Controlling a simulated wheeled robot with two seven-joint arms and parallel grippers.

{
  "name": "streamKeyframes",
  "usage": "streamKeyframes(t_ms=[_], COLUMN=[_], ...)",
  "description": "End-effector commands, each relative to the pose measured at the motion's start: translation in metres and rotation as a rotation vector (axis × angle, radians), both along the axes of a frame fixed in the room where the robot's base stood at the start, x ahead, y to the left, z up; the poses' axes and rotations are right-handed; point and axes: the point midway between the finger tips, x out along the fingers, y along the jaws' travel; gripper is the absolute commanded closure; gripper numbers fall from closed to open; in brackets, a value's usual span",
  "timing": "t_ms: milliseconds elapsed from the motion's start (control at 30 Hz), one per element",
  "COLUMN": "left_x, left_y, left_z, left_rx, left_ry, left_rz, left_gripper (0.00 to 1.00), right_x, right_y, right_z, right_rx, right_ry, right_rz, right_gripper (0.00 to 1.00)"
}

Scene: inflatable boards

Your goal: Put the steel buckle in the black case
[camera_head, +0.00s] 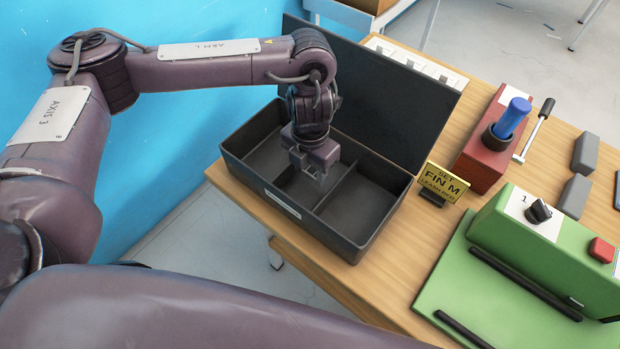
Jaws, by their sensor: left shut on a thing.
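The black case (289,208) stands open on the wooden table, its lid (385,100) tilted up at the back. Thin dividers split its inside into compartments, and the parts I can see look empty. My left gripper (318,168) points down over the middle of the case. It is shut on a small grey thing at its fingertips, which I take to be the steel buckle (321,179); the fingers hide most of it. I cannot tell whether it touches the case floor. My right gripper is not in view.
A yellow sign (442,182) stands close to the case's right side. Beyond it are a red block with a blue handle (512,117), a green machine (535,245) with a black knob and red button, and grey blocks (575,195). A blue wall (190,125) is at the left.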

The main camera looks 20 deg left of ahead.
Motion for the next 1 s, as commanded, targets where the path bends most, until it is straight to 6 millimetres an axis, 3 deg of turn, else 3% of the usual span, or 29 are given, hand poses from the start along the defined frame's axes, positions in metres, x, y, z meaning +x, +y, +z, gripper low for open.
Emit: streamKeyframes(t_ms=[333, 767, 800, 867, 1000], left_x=[-0.001, 0.0, 0.0, 0.0, 0.0], left_y=[-0.001, 0.0, 0.0, 0.0, 0.0], left_z=[-0.04, -0.047, -0.046, -0.045, -0.045], left_rx=[-0.001, 0.001, 0.001, 0.001, 0.001], left_ry=[0.003, 0.0, -0.001, -0.001, 0.0], left_rz=[0.001, 0.0, 0.0, 0.0, 0.0], left_gripper=[0.77, 0.77, 0.52, 0.46, 0.46], right_x=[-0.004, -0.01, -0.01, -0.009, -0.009], right_y=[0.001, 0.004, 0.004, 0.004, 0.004], right_z=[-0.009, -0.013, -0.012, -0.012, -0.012], right_rx=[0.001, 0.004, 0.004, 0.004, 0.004], right_ry=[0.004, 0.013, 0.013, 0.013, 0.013], right_rz=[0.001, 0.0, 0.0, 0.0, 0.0], right_gripper=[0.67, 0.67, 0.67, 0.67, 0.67])
